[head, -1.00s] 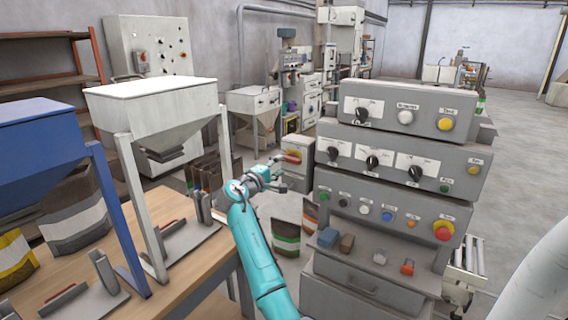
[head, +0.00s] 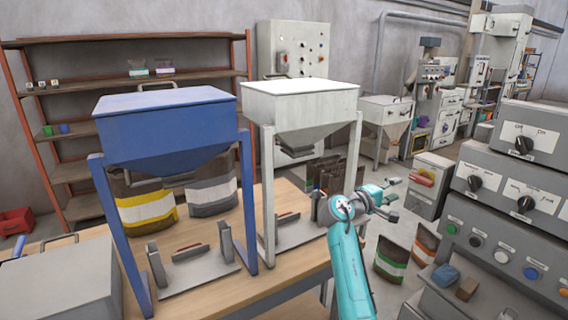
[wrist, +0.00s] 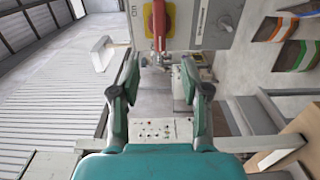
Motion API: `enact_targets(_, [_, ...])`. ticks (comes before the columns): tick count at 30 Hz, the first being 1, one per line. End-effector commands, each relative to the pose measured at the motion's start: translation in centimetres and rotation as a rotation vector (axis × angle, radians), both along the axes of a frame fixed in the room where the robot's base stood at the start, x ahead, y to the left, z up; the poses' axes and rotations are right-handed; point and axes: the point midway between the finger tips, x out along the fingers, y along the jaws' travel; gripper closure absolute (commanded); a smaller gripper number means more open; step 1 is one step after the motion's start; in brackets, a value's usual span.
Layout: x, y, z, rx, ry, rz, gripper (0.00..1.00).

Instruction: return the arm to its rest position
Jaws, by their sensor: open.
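My gripper (head: 392,196) is at the end of my teal arm, raised in the gap between the white hopper stand and the grey control panels. In the wrist view its two dark fingers (wrist: 161,75) stand apart with nothing between them. Beyond the fingers, a grey box with a red handle (wrist: 158,22) shows at the top of the wrist view. The same red-handled box (head: 428,180) stands behind my gripper in the head view, apart from it.
A blue hopper (head: 165,125) and a white hopper (head: 300,105) stand on a wooden table (head: 275,287) left of my arm. Stacked control panels (head: 510,190) stand close on the right. Filled bags (head: 391,260) stand on the floor between. An orange-framed shelf (head: 110,88) is at the back left.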

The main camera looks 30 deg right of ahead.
Motion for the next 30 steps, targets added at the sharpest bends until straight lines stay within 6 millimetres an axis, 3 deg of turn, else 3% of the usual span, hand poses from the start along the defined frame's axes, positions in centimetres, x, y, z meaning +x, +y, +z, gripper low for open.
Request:
enact_targets(5, [0.0, 0.2, -0.4, 0.002, 0.0, 0.007, 0.54])
enact_targets(8, [0.0, 0.9, -2.4, 0.015, 0.001, 0.042, 0.54])
enact_targets(14, [-0.4, 4.7, -10.5, 0.075, -0.013, 0.2, 0.54])
enact_targets(20, [-2.1, 9.6, -18.6, 0.161, -0.05, 0.373, 0.54])
enact_targets(24, [-4.1, 13.4, -23.6, 0.232, -0.083, 0.486, 0.54])
enact_targets(30, [-8.2, 19.0, -29.5, 0.345, -0.141, 0.63, 0.54])
